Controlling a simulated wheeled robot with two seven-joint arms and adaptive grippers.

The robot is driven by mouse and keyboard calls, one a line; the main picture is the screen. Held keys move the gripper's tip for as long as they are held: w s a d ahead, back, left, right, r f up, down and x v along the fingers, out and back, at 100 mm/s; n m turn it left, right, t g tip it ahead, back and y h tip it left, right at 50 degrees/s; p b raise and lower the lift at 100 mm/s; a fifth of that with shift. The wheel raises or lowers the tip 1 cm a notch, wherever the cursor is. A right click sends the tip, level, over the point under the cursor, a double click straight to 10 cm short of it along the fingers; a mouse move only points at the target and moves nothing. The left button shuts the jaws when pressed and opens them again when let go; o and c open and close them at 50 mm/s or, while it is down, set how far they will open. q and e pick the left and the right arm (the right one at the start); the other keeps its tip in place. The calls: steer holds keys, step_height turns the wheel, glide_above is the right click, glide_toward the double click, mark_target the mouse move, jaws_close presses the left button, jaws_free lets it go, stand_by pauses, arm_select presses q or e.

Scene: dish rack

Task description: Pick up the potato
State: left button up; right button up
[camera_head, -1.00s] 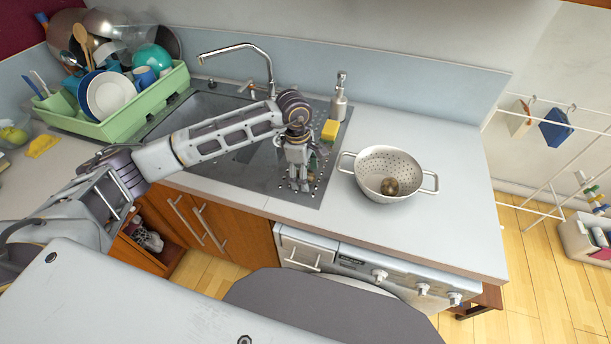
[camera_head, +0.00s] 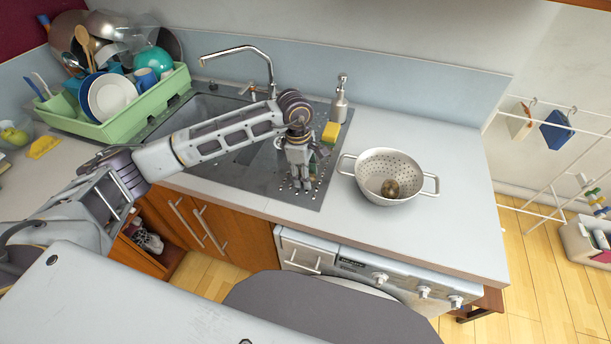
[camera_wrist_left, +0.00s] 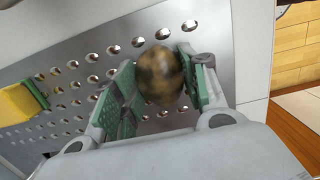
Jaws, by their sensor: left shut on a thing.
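A brown, dark-mottled potato (camera_wrist_left: 160,75) sits between the green-padded fingers of my left gripper (camera_wrist_left: 163,92) in the left wrist view. My left gripper is shut on it, just over the perforated steel drainboard. In the head view my left gripper (camera_head: 301,180) points down at the drainboard's right part, and its fingers mostly hide the potato there. Another brown, potato-like item (camera_head: 390,188) lies inside the white colander (camera_head: 362,182) to the right. My right gripper is not in view.
A yellow-green sponge (camera_head: 330,133) and a soap dispenser (camera_head: 339,100) stand behind my left gripper. The sink tap (camera_head: 240,50) rises behind the forearm. A green dish rack (camera_head: 135,112) full of dishes is at the left. The counter (camera_head: 455,200) right of the colander is clear.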

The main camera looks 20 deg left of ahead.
mark_target(310, 173)
arm_select(q)
steer(key=shift+r, duration=0.4)
step_height(310, 173, up, 8)
steer(key=shift+f+b, duration=0.2)
steer(key=shift+b, duration=0.4)
steer(key=shift+r, duration=0.5)
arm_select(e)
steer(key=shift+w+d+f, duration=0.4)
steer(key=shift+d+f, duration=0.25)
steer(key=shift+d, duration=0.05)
arm_select(q)
steer(key=shift+d+r, duration=0.1)
steer(key=shift+w+d+r, duration=0.1)
steer(key=shift+d+r, duration=0.35)
steer(key=shift+d, duration=0.15)
steer(key=w+d+r, duration=0.1)
steer(key=d, duration=0.9)
steer(key=w+d+r, duration=0.2)
steer(key=d, duration=0.9)
steer(key=shift+w+r, duration=0.15)
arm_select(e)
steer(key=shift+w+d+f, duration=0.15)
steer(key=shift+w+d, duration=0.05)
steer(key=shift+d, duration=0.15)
